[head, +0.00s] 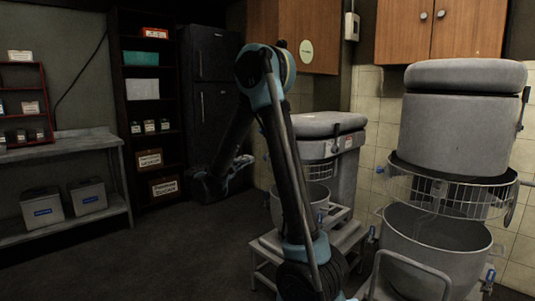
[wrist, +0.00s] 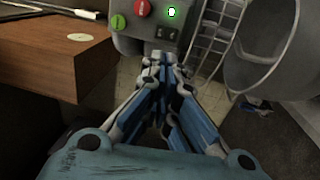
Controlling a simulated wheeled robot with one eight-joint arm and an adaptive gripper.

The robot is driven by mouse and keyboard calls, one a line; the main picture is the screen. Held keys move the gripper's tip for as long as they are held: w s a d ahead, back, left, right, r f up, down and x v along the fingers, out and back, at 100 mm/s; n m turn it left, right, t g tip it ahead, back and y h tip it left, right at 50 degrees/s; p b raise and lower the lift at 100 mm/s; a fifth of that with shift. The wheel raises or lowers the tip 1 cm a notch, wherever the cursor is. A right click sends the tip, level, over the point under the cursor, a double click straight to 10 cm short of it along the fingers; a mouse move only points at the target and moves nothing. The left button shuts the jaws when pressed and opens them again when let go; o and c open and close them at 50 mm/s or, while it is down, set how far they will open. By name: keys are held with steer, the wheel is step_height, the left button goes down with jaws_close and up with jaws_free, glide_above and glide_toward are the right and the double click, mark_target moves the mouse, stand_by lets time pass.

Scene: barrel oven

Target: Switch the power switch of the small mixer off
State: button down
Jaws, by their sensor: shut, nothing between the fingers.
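The small mixer (head: 328,125) is grey and stands on a low stand behind my arm in the head view, with a wire guard and bowl under its head. In the wrist view its control panel (wrist: 152,30) shows at the top, with a green button (wrist: 117,22), a red button (wrist: 142,8) and a lit green lamp (wrist: 171,12). A dark switch-like part (wrist: 166,32) sits below the lamp. My gripper (wrist: 166,60) is shut and empty, its tips just below the panel's lower edge; contact cannot be told. In the head view my gripper (head: 243,161) is left of the mixer.
A large mixer (head: 460,110) with a wire guard and bowl stands at the right. A wooden wall cabinet (head: 306,25) hangs above the small mixer; in the wrist view a wooden cabinet (wrist: 50,60) is at the left. The floor (head: 160,250) at left is clear.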

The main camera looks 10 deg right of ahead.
steer(key=shift+a, duration=0.15)
steer(key=x, duration=1.4)
steer(key=shift+r, duration=0.1)
